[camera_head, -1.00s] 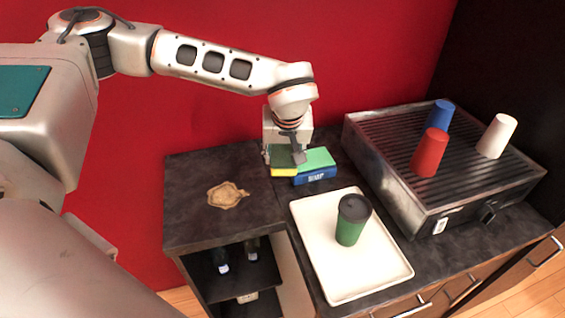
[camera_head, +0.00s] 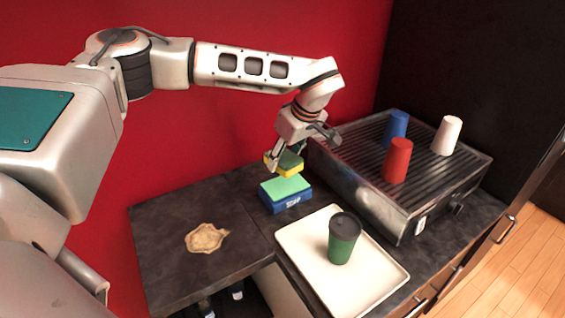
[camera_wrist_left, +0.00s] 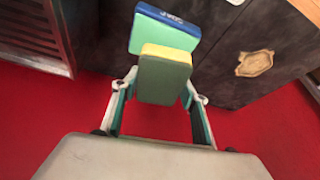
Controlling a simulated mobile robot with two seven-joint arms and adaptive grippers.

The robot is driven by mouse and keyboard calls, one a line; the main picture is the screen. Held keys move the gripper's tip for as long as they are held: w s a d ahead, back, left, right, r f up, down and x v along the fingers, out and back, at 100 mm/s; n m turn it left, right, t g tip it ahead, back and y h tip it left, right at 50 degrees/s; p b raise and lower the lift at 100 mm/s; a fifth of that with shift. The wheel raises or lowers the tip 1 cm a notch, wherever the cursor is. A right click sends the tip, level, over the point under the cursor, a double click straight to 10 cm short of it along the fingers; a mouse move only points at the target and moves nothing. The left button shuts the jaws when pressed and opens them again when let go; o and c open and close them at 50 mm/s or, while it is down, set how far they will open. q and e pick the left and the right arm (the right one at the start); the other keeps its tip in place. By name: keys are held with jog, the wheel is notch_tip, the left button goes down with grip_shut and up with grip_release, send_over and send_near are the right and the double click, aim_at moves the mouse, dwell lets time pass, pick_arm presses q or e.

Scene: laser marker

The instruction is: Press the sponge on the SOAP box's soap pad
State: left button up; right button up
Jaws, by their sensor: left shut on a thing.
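The sponge (camera_head: 289,166), yellow with a dark green side, is held in my left gripper (camera_head: 290,155). In the left wrist view the sponge (camera_wrist_left: 165,75) sits between the two fingers of the gripper (camera_wrist_left: 160,88). The blue SOAP box (camera_head: 288,201) stands on the dark counter just below the sponge. Its light green soap pad (camera_head: 285,187) faces up. The sponge appears raised above the pad, toward its back edge, with a small gap in the head view. In the left wrist view the sponge hides part of the pad (camera_wrist_left: 160,36). My right gripper is not in view.
A white tray (camera_head: 300,246) with a green cup (camera_head: 343,240) lies right of the box. A ribbed metal machine (camera_head: 430,185) behind it carries red (camera_head: 397,160), blue (camera_head: 396,125) and white (camera_head: 446,136) cups.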

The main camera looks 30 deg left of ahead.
aim_at(284, 184)
pick_arm(q)
jog(key=shift+w+d, duration=0.15)
jog(key=shift+f, duration=2.9)
jog(key=shift+f+b, duration=0.3)
jog(key=shift+f, duration=0.85)
jog(key=shift+f+p, duration=0.1)
jog(key=shift+p, duration=0.2)
dwell(1.3)
jog(key=shift+r, duration=3.6)
